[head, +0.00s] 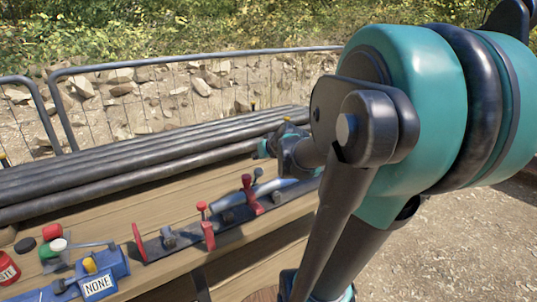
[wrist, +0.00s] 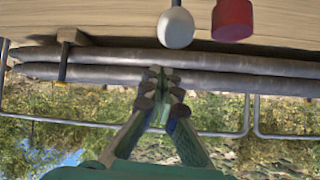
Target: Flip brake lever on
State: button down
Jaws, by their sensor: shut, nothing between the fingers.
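Several levers stand along the wooden bench; no label marks which is the brake lever. In the head view these include a red-handled lever (head: 207,233), another red-handled lever (head: 249,196) and a grey-knobbed lever (head: 259,173). In the wrist view a pale round knob on a rod (wrist: 176,28) and a red cylindrical knob (wrist: 232,19) show at the top, beyond my fingertips in the picture. My gripper (wrist: 161,76) is shut and empty, apart from both knobs. In the head view my arm hides much of the bench's right end.
A metal fence (head: 190,62) stands behind, before rocks and bushes. Open ground lies right.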

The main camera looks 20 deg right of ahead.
jog(key=v, duration=0.9)
jog(key=shift+s+d+r, duration=0.2)
jog(key=shift+s, duration=0.1)
jog(key=s+a+f+g, duration=0.1)
jog(key=s+f+g, duration=0.1)
jog(key=s+f, duration=0.2)
jog(key=s+a+f+g+h, duration=0.1)
jog(key=s+f, duration=0.4)
jog(key=f, duration=0.6)
jog(key=s+a+f+m+g+h, duration=0.1)
jog(key=s+f+g, duration=0.2)
jog(key=f, duration=0.5)
jog(key=shift+s, duration=0.9)
